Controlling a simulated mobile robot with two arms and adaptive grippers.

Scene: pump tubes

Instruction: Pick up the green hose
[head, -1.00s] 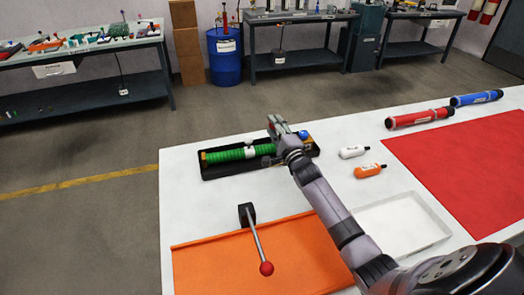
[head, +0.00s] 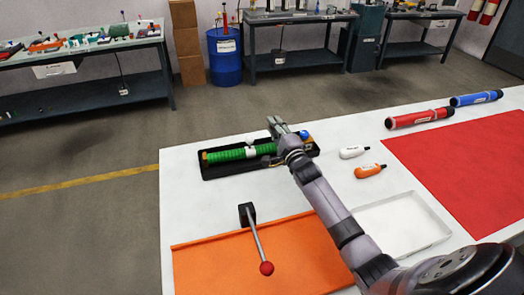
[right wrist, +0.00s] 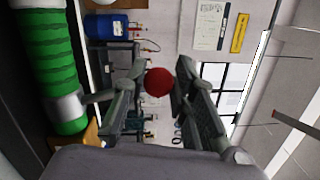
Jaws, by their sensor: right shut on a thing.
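The green hose (head: 230,154) is ribbed, with a pale collar around it. It lies in a long black tray (head: 228,174) on the white table. My right gripper (head: 277,127) is over the right part of this tray, and its arm hides some of the tray. In the right wrist view the hose (right wrist: 45,60) runs along the left side, beside the fingers and not between them. A red ball (right wrist: 158,82) shows between the fingertips there, and the gripper is shut on it. What the ball is fixed to is hidden. My left gripper is not in view.
A lever with a red knob (head: 266,268) stands by an orange mat (head: 205,265). White (head: 353,151) and orange (head: 369,170) bottles lie right of the tray. Red (head: 418,119) and blue (head: 476,98) tubes lie behind a red mat (head: 470,170). A white shallow tray (head: 440,232) is in front.

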